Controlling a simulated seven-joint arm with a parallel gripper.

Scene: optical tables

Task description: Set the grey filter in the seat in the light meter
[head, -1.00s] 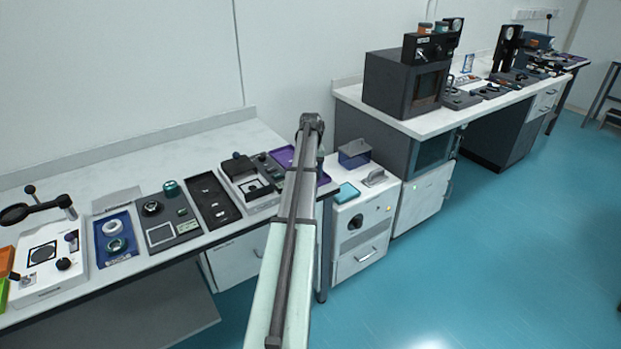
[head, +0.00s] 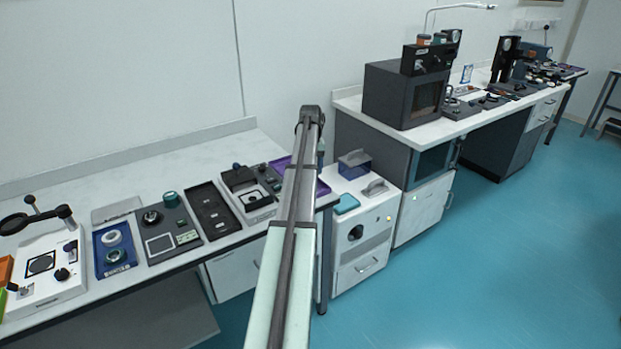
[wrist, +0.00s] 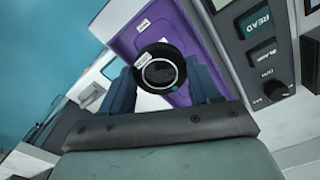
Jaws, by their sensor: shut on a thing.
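My gripper (wrist: 161,82) is shut on the grey filter (wrist: 160,72), a round black-rimmed disc with grey glass, between its two blue fingers in the wrist view. The filter is over the purple tray (wrist: 185,40); its height above the tray is hard to tell. The light meter (wrist: 262,50), a grey panel with READ and BLANK buttons, is right of the tray in the wrist view. In the head view the light meter (head: 249,198) stands left of my arm, its seat area visible. My arm hides the filter there.
A black tray (head: 211,212) lies left of the light meter. A blue tray with rings (head: 117,248) and a white instrument (head: 50,275) are further left. A white cabinet (head: 360,235) stands beyond the bench end at right.

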